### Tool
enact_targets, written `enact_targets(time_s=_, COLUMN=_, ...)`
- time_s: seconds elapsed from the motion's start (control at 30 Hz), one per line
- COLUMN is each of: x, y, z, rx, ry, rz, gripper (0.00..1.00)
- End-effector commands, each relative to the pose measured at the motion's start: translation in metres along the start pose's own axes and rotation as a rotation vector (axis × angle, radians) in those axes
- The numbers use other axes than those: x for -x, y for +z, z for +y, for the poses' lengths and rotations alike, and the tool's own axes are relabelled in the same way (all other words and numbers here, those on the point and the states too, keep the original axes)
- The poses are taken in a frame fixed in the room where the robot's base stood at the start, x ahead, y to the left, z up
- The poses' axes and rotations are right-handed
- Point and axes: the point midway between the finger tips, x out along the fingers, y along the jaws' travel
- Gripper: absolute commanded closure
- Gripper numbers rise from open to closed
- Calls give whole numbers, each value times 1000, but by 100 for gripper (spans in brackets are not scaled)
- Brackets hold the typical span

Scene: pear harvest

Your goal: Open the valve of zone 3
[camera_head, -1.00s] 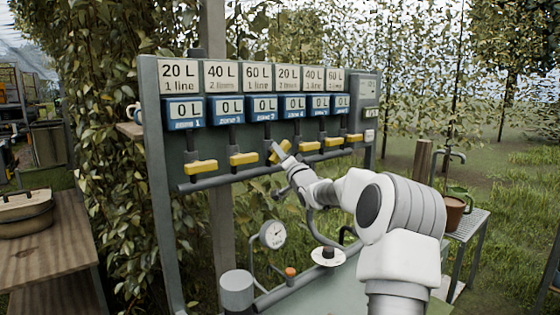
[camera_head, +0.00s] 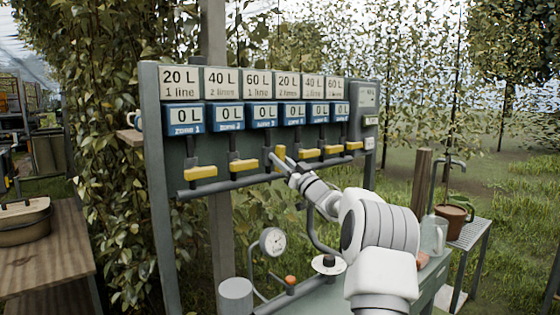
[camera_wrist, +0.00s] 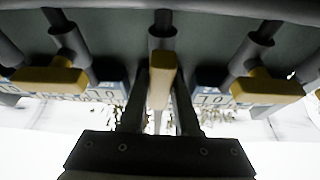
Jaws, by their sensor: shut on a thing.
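The third valve from the left, under the third blue display (camera_head: 262,115), has a yellow handle (camera_head: 280,153). My gripper (camera_wrist: 161,82) is shut on this handle, one finger on each side of it in the wrist view. The handle (camera_wrist: 161,70) lies in line with its pipe there, while the neighbouring yellow handles (camera_wrist: 50,78) lie crosswise. In the head view my gripper partly hides the handle. The third display reads 0 L; its zone label is blurred.
The other yellow handles, such as the first (camera_head: 200,173) and second (camera_head: 244,165), sit crosswise close by along a grey pipe (camera_head: 225,186). A gauge (camera_head: 272,241) stands below. A wooden table (camera_head: 45,245) is at left, a potted plant (camera_head: 452,217) at right.

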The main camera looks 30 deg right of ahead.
Motion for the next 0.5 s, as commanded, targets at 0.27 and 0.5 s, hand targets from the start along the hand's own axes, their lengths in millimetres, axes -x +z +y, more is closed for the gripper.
enact_targets(time_s=0.27, x=0, y=0, z=0, rx=54, ry=-22, rz=-1, gripper=100)
enact_targets(time_s=0.5, x=0, y=0, z=0, rx=60, ry=-25, rz=0, gripper=100)
